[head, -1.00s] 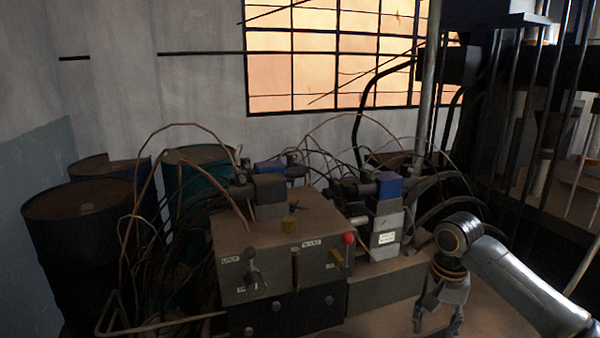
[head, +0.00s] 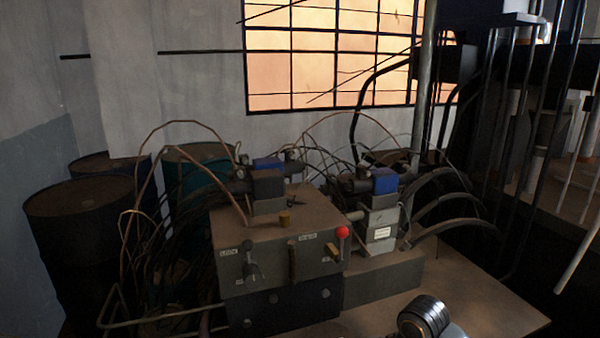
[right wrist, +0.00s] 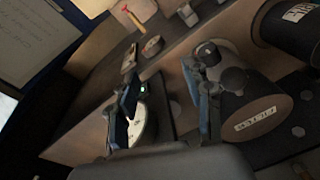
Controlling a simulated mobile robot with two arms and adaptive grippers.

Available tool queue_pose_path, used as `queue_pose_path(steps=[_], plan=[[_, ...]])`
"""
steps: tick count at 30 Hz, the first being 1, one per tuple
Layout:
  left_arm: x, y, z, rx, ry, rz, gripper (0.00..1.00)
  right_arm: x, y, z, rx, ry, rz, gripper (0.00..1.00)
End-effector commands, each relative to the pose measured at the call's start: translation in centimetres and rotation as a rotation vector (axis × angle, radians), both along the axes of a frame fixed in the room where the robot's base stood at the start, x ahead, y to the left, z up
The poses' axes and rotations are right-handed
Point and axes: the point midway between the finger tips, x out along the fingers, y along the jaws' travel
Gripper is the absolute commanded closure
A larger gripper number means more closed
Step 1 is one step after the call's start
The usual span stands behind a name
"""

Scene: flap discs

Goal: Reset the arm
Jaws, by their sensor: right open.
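My right arm shows in the head view only as a ringed grey joint (head: 425,318) at the bottom edge, right of centre; its gripper is out of that picture. In the right wrist view my right gripper (right wrist: 163,82) is open, its two dark fingers spread wide apart. Nothing is held between them. A pale round disc (right wrist: 146,126) with dark marks lies beyond and partly behind the left finger. My left gripper is in neither view.
In the head view a machine box (head: 285,235) with levers and a red knob (head: 342,232) stands on a brown bench (head: 480,305). Hoses and drums (head: 80,220) fill the left.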

Motion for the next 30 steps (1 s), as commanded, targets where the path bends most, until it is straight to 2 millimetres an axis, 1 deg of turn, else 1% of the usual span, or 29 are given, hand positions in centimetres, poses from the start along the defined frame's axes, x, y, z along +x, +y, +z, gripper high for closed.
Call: queue_pose_path(steps=[1,2,3,6,8,9,12,15,21,30], plan=[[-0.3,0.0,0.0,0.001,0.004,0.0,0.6,-1.8,1.5,-1.5,0.025,-0.006,0.047,0.5],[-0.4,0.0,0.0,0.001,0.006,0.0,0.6,-2.6,2.1,-2.2,0.037,-0.019,0.074,0.5],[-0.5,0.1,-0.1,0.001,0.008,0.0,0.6,-3.9,3.1,-3.1,0.055,-0.04,0.108,0.5],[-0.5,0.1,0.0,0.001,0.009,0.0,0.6,-7.1,4.7,-4.9,0.093,-0.095,0.175,0.5],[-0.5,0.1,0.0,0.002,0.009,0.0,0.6,-9.1,5.2,-5.6,0.107,-0.129,0.199,0.5],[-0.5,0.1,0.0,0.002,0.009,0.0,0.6,-10.4,5.3,-6.0,0.112,-0.151,0.211,0.5],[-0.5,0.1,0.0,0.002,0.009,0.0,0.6,-13.2,4.8,-6.6,0.103,-0.198,0.22,0.5],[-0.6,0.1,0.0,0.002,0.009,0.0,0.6,-15.4,3.8,-6.8,0.077,-0.226,0.218,0.5],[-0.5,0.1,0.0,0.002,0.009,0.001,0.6,-18.8,1.5,-6.8,0.015,-0.25,0.206,0.5],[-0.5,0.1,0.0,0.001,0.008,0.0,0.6,-23.2,-2.1,-6.3,-0.093,-0.247,0.19,0.5]])
